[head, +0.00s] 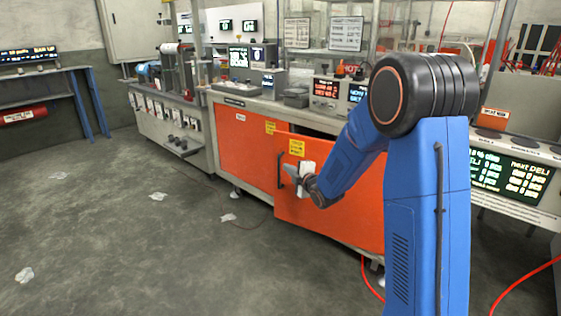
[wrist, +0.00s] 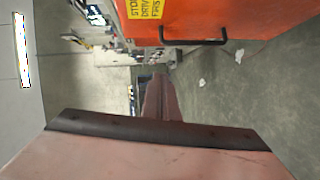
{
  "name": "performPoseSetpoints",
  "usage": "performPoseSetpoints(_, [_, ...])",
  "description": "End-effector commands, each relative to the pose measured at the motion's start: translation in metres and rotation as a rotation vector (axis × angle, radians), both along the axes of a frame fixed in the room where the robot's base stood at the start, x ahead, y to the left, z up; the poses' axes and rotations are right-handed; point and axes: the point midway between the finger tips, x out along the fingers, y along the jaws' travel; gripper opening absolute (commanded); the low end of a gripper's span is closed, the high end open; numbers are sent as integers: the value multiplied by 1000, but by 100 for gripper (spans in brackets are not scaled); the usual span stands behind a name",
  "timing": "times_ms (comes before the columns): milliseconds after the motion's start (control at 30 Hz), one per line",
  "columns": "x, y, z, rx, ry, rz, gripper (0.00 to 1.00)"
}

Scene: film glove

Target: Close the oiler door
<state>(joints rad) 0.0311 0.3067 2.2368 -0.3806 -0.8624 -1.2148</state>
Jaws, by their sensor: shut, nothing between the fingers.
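The orange door (head: 345,205) on the front of the long cabinet stands ajar, with a dark gap along its top edge. It has a yellow label and a black bar handle (head: 280,170) near its left edge. My gripper (head: 289,171) is shut and empty, in front of the door near the handle. I cannot tell whether it touches the door. In the wrist view the door (wrist: 255,18) and its handle (wrist: 193,41) show at the top, apart from the shut fingers (wrist: 156,84). My arm hides the door's right part in the head view.
Another orange panel (head: 245,140) lies to the left, flush with the cabinet. The counter (head: 262,103) above carries displays and small devices. A red hose (head: 370,280) lies on the floor at right. Crumpled scraps (head: 228,217) dot the otherwise open floor at left.

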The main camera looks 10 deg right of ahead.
Motion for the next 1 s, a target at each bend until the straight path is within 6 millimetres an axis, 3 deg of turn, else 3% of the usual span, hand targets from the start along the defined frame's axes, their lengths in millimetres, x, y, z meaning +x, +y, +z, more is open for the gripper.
performPoseSetpoints(267, [22,7,-5,-5,-7,6,0])
performPoseSetpoints(733, [99,28,-16,-5,-6,5,0])
performPoseSetpoints(1000, [125,10,-22,-4,-7,4,0])
